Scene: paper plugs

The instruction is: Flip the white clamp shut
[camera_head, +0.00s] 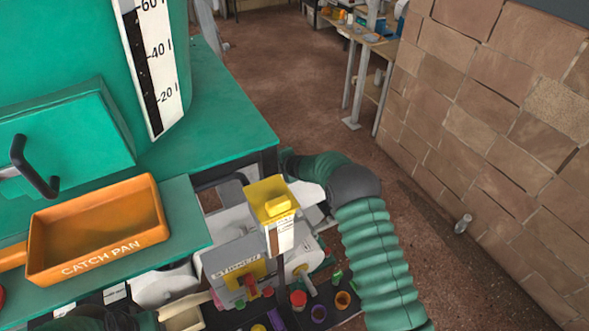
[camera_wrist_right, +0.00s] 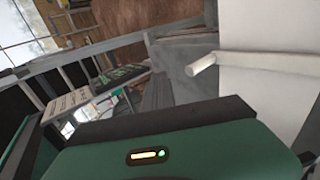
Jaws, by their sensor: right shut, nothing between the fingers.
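A short white rod with a round end (camera_wrist_right: 202,64) juts from a white surface in the right wrist view. It looks like the clamp's lever, but I cannot tell its position for sure. In the head view a small white lever (camera_head: 304,277) stands at the right side of the grey-and-white machine (camera_head: 240,256). My right gripper (camera_wrist_right: 160,118) shows as a green housing with a dark edge at the bottom of the wrist view, shut and empty, apart from the rod. In the head view it is hidden behind the machine. My left gripper is out of view.
An orange catch pan (camera_head: 98,230) lies on the green bench (camera_head: 194,213) at left. A yellow-topped box (camera_head: 272,200) rises above the machine. Several coloured plugs, including a red one (camera_head: 298,300), stand in front.

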